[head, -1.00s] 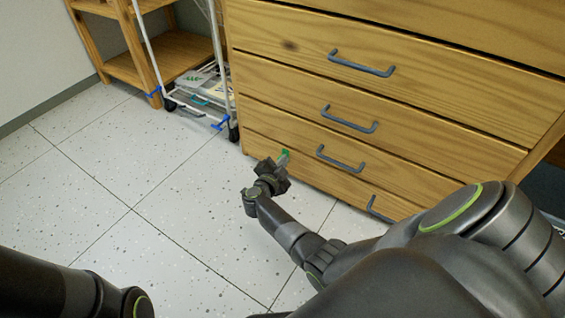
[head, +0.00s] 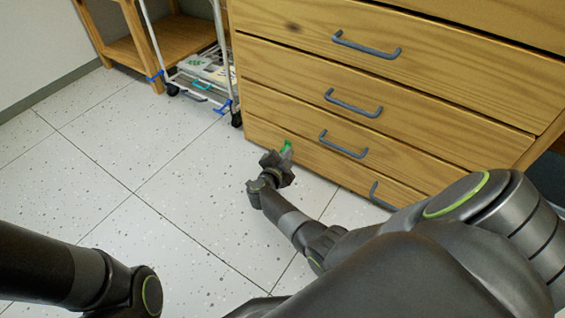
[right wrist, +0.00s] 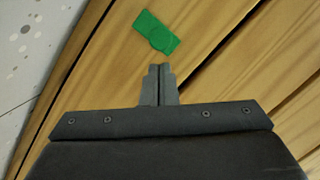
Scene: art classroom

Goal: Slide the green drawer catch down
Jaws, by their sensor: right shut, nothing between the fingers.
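The green catch (head: 286,146) is on the front of the wooden drawer unit (head: 262,134), low and near its left edge. In the right wrist view the catch (right wrist: 156,34) is a small green block with a rounded raised part, seated against the wood. My right gripper (head: 282,156) is shut and empty, with its fingertips just below the catch in the head view. In the right wrist view the shut fingers (right wrist: 159,68) point at the catch, with a small gap showing in the picture; I cannot tell whether they touch. My left gripper is out of view.
Grey drawer handles (head: 343,145) stick out from the drawer fronts to the right of the catch. A white wheeled cart (head: 205,75) stands left of the drawers, beside a wooden shelf (head: 185,38). The speckled floor (head: 120,160) is clear.

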